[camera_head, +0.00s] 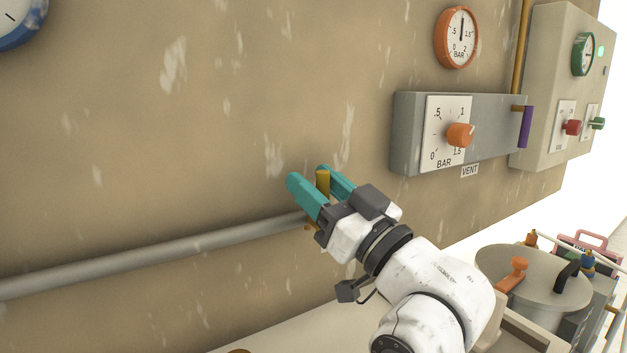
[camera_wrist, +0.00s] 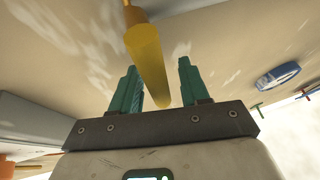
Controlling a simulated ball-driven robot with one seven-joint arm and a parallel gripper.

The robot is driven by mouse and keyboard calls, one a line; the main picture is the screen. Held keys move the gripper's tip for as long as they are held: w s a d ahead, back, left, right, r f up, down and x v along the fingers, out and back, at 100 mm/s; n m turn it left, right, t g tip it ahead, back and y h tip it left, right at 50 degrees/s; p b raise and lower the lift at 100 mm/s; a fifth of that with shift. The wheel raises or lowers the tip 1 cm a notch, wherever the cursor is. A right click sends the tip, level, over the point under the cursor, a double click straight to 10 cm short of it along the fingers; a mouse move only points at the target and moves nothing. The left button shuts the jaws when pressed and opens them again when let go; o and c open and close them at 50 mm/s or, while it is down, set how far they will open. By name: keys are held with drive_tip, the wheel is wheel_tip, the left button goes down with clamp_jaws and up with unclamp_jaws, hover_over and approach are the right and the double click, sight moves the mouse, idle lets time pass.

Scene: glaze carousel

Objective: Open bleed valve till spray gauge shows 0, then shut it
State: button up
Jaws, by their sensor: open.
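My gripper (camera_head: 322,183), with teal fingers, is open in front of the wall. A yellow handle (camera_head: 323,180) stands between the fingers, near the end of a grey pipe. The wrist view shows this handle (camera_wrist: 147,62) between the open fingers (camera_wrist: 161,85); I cannot tell whether they touch it. No label marks it as the bleed valve. An orange-rimmed gauge (camera_head: 456,38) in BAR hangs at the upper right, its needle pointing about straight up. A green-rimmed gauge (camera_head: 584,55) is on the cabinet. I cannot tell which is the spray gauge.
A grey box (camera_head: 409,136) right of my gripper carries a BAR dial with an orange knob (camera_head: 460,135), a purple handle (camera_head: 525,127) and a VENT label (camera_head: 469,171). The grey pipe (camera_head: 150,256) runs left along the wall. A lidded pot (camera_head: 530,280) stands lower right.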

drive_tip(key=v, duration=1)
drive_tip(key=shift+b, duration=0.3)
drive_tip(key=shift+a+r, duration=0.1)
